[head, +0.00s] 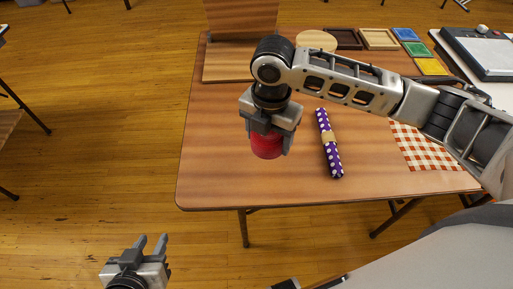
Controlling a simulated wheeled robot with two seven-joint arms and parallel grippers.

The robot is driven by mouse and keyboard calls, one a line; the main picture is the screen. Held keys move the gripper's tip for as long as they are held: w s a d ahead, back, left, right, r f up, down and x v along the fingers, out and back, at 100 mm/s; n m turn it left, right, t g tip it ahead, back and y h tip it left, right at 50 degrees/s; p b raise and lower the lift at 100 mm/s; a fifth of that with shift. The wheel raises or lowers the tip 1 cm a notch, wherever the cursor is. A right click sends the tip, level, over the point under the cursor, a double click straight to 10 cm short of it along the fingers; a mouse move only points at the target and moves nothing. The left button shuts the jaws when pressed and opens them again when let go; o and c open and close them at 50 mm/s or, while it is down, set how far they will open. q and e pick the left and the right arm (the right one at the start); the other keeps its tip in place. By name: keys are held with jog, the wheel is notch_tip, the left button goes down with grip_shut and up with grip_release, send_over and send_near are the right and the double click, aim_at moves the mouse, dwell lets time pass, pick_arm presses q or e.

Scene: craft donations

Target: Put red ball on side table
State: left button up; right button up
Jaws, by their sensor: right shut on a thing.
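The red ball (266,149) is between the fingers of my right gripper (268,146), which is shut on it. The gripper points down over the front left part of the wooden table (215,150); I cannot tell whether the ball touches the tabletop. The ball's upper part is hidden by the gripper. My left gripper (151,241) is empty and open, low over the floor in front of the table's left side. I cannot tell which table is the side table; part of another table (8,122) shows at the left edge.
A purple dotted roll (323,127) lies just right of the ball. A checkered cloth (428,148), wooden frames (379,40) and coloured squares (431,66) lie farther right and back. A wooden board (228,65) is at the back left. Wooden floor (120,120) is clear left.

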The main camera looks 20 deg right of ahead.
aim_at(256, 160)
jog(key=f, duration=0.1)
jog(key=w+a+f, duration=0.2)
jog(key=f, duration=0.1)
jog(key=shift+a, duration=0.2)
notch_tip(256, 160, down, 3)
jog(key=shift+s+r, duration=0.1)
jog(key=shift+r, duration=0.05)
jog(key=o, duration=1)
jog(key=shift+c, duration=0.2)
notch_tip(256, 160, up, 12)
jog(key=shift+r, duration=0.1)
